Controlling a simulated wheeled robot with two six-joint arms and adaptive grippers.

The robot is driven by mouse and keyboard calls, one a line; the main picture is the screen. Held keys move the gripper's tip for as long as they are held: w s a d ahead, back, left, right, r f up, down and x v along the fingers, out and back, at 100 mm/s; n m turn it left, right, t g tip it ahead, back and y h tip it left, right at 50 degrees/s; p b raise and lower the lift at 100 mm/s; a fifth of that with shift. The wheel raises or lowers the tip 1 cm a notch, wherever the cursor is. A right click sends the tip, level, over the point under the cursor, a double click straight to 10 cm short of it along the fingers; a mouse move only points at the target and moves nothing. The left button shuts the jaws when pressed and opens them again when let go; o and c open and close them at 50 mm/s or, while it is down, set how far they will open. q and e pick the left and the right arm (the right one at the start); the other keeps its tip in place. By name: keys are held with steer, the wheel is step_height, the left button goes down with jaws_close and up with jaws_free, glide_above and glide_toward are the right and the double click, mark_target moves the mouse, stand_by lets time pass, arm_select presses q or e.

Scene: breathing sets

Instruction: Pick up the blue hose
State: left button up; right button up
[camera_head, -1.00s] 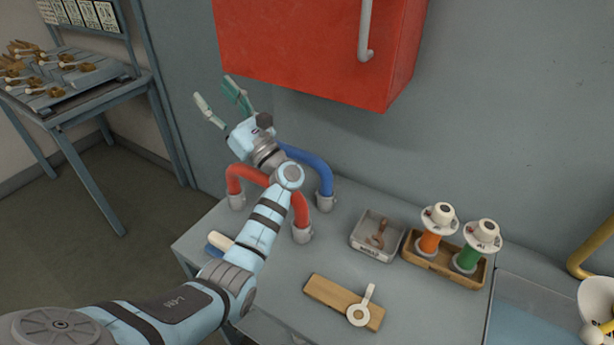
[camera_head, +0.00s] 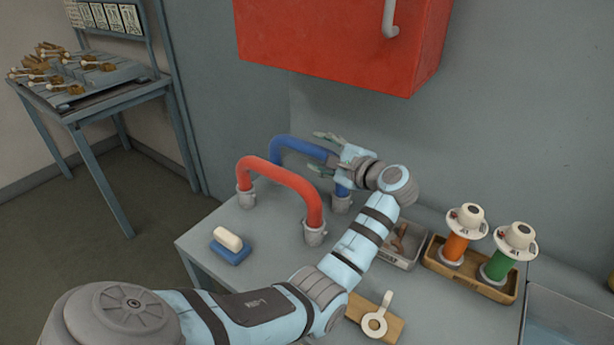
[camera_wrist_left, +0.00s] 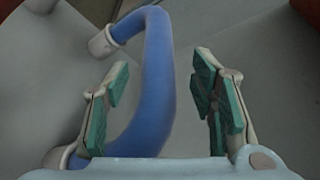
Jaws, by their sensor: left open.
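The blue hose (camera_head: 292,144) is an arch standing at the back of the grey bench, with grey end sockets. My left gripper (camera_head: 320,152) is at its upper right part, with its fingers to either side of the tube. In the left wrist view the blue hose (camera_wrist_left: 157,75) runs between the two spread green-padded fingers of my left gripper (camera_wrist_left: 161,65). A gap shows on each side, wider on the right. The gripper is open and holds nothing. My right gripper is not in view.
A red hose (camera_head: 285,178) arches just in front of the blue one. A red cabinet (camera_head: 340,45) hangs above.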

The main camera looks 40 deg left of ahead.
mark_target(309, 149)
arm_select(q)
steer(key=x, duration=0.4)
steer(key=shift+s+a+p, duration=0.2)
steer(key=shift+s+p, duration=0.05)
steer(key=shift+p, duration=0.05)
steer(key=shift+a+f, duration=0.1)
steer(key=shift+a, duration=0.1)
steer(key=shift+d, duration=0.15)
jaws_close()
